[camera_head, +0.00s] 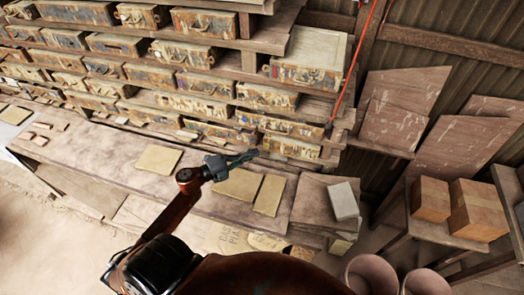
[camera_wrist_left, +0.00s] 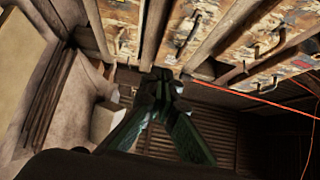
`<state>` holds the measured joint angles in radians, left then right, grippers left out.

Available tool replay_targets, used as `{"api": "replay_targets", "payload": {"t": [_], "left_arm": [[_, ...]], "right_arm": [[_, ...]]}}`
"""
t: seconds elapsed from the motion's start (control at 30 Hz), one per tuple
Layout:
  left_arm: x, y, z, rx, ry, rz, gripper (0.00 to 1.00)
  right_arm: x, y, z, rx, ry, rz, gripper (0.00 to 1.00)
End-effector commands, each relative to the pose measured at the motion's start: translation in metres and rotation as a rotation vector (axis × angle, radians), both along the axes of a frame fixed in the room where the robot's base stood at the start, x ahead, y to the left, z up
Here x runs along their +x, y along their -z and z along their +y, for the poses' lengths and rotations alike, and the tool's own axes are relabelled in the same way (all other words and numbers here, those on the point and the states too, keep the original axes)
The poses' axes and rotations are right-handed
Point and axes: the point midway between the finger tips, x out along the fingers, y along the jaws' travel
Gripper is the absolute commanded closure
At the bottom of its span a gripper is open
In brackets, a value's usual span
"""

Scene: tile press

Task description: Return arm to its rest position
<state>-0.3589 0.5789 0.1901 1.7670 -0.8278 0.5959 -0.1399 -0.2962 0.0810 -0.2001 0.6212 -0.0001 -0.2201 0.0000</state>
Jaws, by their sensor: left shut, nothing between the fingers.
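My left arm comes in from the lower left in the head view, and my left gripper (camera_head: 243,157) is over the far edge of the long workbench (camera_head: 110,160), pointing right. Its fingers are shut with nothing between them. In the left wrist view the fingers (camera_wrist_left: 165,85) meet at their tips, in front of the shelf of drawers. A tan tile (camera_head: 238,184) lies on the bench just below the gripper, partly hidden by it. Another tan tile (camera_head: 269,195) lies to its right, and a third tile (camera_head: 158,159) to the left. My right gripper is not in view.
A shelf of worn drawers (camera_head: 200,82) stands behind the bench, close to the gripper. A red cord (camera_head: 356,58) hangs at its right end. A pale block (camera_head: 343,201) sits at the bench's right end. Cardboard boxes (camera_head: 478,209) and round tubs (camera_head: 371,275) stand at right.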

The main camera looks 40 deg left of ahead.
Motion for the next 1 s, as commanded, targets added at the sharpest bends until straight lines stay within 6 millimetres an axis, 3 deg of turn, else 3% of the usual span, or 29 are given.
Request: {"api": "replay_targets", "payload": {"t": [0.37,0.47,0.63,0.83,1.0], "left_arm": [[-0.006,-0.001,0.003,-0.010,-0.012,-0.001,1.00],[-0.002,-0.005,0.009,-0.063,-0.081,0.001,1.00],[0.001,-0.004,0.038,-0.274,-0.339,0.041,1.00],[-0.023,0.036,0.071,-0.577,-0.682,0.200,1.00],[-0.068,0.096,0.066,-0.811,-0.938,0.429,1.00]], "right_arm": [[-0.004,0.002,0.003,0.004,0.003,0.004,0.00],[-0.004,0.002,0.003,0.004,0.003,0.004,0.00],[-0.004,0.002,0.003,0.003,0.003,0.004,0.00],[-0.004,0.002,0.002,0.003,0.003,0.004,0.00],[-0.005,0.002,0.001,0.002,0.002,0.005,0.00]]}}
